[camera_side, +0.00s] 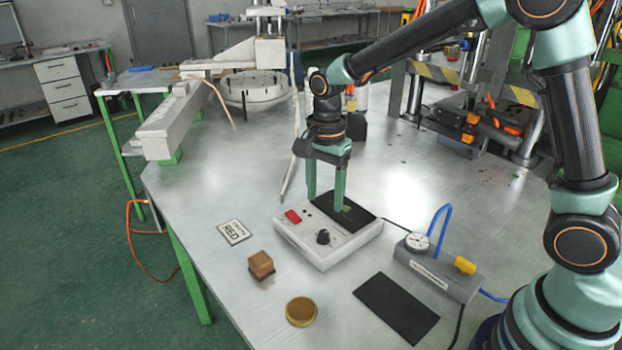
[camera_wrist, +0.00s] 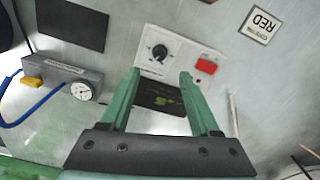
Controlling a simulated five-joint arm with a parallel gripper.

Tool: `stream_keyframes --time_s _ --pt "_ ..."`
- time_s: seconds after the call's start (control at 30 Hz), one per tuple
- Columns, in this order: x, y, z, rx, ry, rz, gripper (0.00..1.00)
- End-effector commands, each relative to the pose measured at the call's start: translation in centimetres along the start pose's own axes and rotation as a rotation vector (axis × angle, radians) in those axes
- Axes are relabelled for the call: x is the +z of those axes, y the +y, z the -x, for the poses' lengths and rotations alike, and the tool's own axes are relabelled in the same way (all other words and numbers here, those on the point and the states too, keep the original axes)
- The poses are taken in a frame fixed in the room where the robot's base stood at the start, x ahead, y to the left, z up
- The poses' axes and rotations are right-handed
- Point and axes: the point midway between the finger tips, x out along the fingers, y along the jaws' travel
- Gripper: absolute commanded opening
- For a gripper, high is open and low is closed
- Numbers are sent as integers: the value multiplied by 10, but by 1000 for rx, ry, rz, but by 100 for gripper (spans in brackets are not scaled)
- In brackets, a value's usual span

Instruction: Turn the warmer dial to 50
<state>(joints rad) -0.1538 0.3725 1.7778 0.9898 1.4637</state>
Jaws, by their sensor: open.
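The warmer (camera_side: 345,248) is a white box on the metal table, with a black plate (camera_side: 352,222) at its back and a red switch (camera_side: 293,216) at its front left. Its black dial (camera_side: 323,236) sits on the front part of the panel. The dial also shows in the wrist view (camera_wrist: 160,52), with a light pointer mark; the scale is too small to read. My gripper (camera_side: 326,200) is open and empty, with green fingers over the black plate, behind the dial. In the wrist view, the fingers (camera_wrist: 158,82) stand apart, and the dial lies beyond their tips.
A brown block (camera_side: 261,265), a round gold tin (camera_side: 301,311) and a RED card (camera_side: 234,232) lie in front and to the left. A black mat (camera_side: 396,308) and a grey gauge unit (camera_side: 440,270) with a blue hose stand right.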

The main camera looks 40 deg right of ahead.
Motion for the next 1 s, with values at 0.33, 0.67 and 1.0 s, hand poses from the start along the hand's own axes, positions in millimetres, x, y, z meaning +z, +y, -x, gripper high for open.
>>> stream_keyframes --time_s 0.33,0.67,1.0 --pt "0 0 34 -1 0 -1 63" --pt "0 0 35 -3 0 4 63" --pt "-13 39 82 -136 46 351 63"
